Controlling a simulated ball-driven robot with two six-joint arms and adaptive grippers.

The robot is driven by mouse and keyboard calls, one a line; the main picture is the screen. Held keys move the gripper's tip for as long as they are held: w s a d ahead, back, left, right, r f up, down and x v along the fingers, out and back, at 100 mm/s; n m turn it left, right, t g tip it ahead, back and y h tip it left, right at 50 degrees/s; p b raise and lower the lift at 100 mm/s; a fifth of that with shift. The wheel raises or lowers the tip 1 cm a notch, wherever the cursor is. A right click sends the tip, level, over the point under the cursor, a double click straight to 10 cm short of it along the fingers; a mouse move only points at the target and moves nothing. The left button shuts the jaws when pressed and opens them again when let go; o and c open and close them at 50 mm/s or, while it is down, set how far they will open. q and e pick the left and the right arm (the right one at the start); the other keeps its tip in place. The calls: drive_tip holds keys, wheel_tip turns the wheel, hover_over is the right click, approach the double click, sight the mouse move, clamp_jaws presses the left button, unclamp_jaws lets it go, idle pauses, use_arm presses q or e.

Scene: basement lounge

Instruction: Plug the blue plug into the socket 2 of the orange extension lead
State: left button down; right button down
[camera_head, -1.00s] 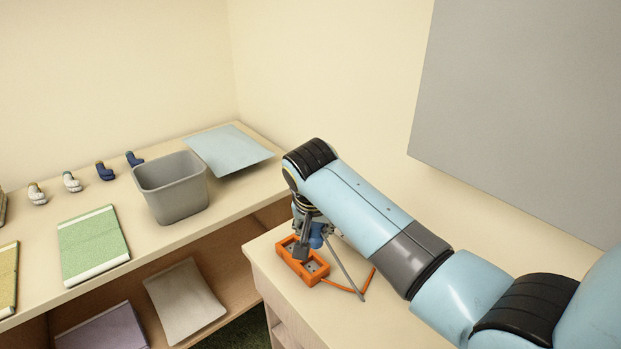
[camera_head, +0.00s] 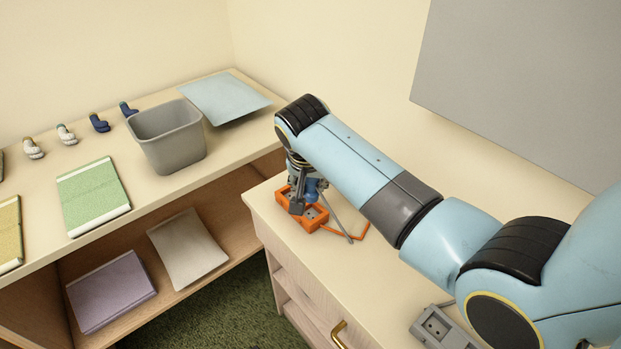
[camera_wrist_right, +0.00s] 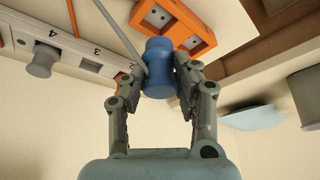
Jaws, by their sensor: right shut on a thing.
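The orange extension lead (camera_head: 323,217) lies on the near cabinet top, its orange cable beside it. My right gripper (camera_head: 301,207) points down over the lead. It is shut on the blue plug (camera_head: 312,187), partly hidden by the fingers in the head view. In the right wrist view the blue plug (camera_wrist_right: 160,68) sits between the two fingertips (camera_wrist_right: 160,85), with its grey cable running up and left. The orange lead (camera_wrist_right: 205,42) is beyond it, with socket faces showing; I cannot read its numbers or tell whether the plug touches it. My left gripper is not in view.
A grey lead (camera_head: 437,324) lies on the cabinet top; the wrist view shows numbers and a grey plug (camera_wrist_right: 41,62) on it. A gap separates the two units.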

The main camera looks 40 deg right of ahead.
sight(310, 198)
drive_tip(key=shift+f+b, duration=1.45)
drive_tip(key=shift+f, duration=1.5)
drive_tip(key=c, duration=0.9)
unclamp_jaws()
drive_tip(key=shift+f, duration=0.1)
drive_tip(key=v, duration=1.2)
